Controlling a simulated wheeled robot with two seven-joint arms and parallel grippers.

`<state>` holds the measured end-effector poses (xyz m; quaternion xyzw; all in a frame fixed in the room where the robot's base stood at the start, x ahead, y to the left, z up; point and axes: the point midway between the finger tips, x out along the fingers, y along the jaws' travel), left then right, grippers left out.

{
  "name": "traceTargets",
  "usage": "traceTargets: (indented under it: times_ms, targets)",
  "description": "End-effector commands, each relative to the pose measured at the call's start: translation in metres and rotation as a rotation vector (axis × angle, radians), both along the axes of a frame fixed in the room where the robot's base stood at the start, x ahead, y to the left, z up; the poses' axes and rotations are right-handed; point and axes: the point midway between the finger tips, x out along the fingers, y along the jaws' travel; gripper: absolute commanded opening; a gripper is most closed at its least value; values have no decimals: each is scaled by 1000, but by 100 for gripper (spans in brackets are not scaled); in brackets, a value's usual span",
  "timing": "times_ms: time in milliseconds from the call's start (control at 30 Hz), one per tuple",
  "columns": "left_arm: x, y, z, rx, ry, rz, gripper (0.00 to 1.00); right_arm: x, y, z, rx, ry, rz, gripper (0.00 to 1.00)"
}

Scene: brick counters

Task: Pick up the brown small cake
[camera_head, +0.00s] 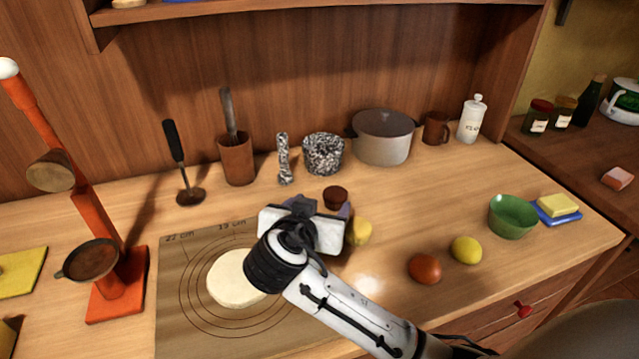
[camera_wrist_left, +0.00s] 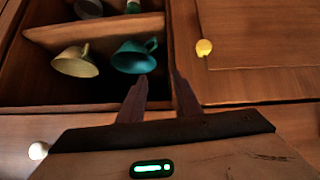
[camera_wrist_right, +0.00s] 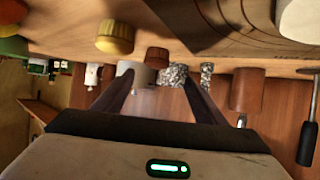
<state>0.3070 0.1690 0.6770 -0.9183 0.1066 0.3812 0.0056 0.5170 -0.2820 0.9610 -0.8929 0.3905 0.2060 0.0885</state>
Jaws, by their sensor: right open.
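The brown small cake (camera_head: 336,196) stands on the wooden counter, just beyond my right gripper (camera_head: 322,208) in the head view. In the right wrist view the brown small cake (camera_wrist_right: 157,56) sits centrally, ahead of and between the lines of the two fingers. The right gripper (camera_wrist_right: 158,76) is open and empty, with the cake apart from it. My left gripper (camera_wrist_left: 159,76) shows only in the left wrist view. Its fingers are apart with nothing between them, facing a shelf with cups.
A yellow small cake (camera_head: 360,232) stands close beside my right gripper. A grey pot (camera_head: 382,138) and a speckled mortar (camera_head: 323,154) stand behind. A tomato (camera_head: 425,269), a lemon (camera_head: 466,250) and a green bowl (camera_head: 512,216) are to the right. Dough (camera_head: 232,278) lies on a mat.

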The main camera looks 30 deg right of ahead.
Motion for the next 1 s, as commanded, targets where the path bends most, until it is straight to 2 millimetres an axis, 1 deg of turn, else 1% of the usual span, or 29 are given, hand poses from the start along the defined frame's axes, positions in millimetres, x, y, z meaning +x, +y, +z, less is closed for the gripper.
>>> traceTargets:
  times_ms: [100, 233, 433, 600, 767, 1000]
  targets:
    - [-9, 0, -2, 0, 18, -1, 31, 11, -15, -7, -5, 2, -3, 65]
    - [-15, 0, -5, 1, 33, -1, 31, 22, -26, -15, -4, 2, -1, 65]
    - [-16, 0, -2, 1, 35, -2, 31, 31, -37, -20, -4, 0, -2, 65]
    - [-15, 0, 6, 0, 32, -2, 31, 46, -57, -30, -6, 2, -4, 65]
    - [-10, -1, 9, 0, 22, -2, 31, 56, -66, -39, -1, 0, -2, 65]
    - [-6, -1, 11, 0, 13, -1, 31, 57, -67, -41, 0, 0, -1, 65]
